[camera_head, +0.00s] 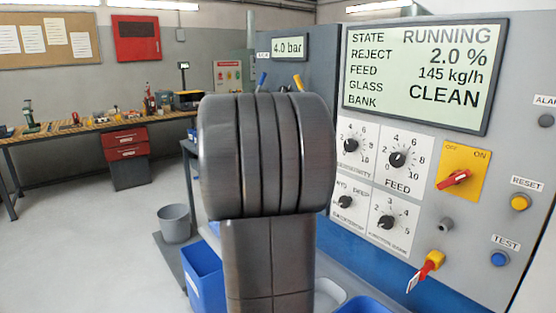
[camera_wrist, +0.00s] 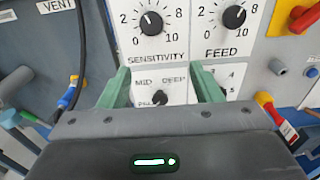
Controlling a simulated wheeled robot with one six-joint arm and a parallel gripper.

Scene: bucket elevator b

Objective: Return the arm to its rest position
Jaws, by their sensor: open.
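My arm (camera_head: 267,155) stands upright in the middle of the head view, its thick grey joint in front of the machine's left part. My gripper is hidden behind it there. In the wrist view my gripper (camera_wrist: 163,84) shows two green fingers, apart with nothing between them. It faces the control panel, with the MID/DEEP knob (camera_wrist: 160,98) seen between the fingers and the SENSITIVITY knob (camera_wrist: 151,24) above. I cannot tell how far the fingertips are from the panel.
The panel carries a display (camera_head: 425,75), a FEED knob (camera_head: 397,159), a red switch on a yellow plate (camera_head: 473,158) and a red-and-yellow key-like part (camera_head: 432,262). A blue bin (camera_head: 203,275) and grey bucket (camera_head: 174,224) stand left. Open floor lies further left before a workbench (camera_head: 75,127).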

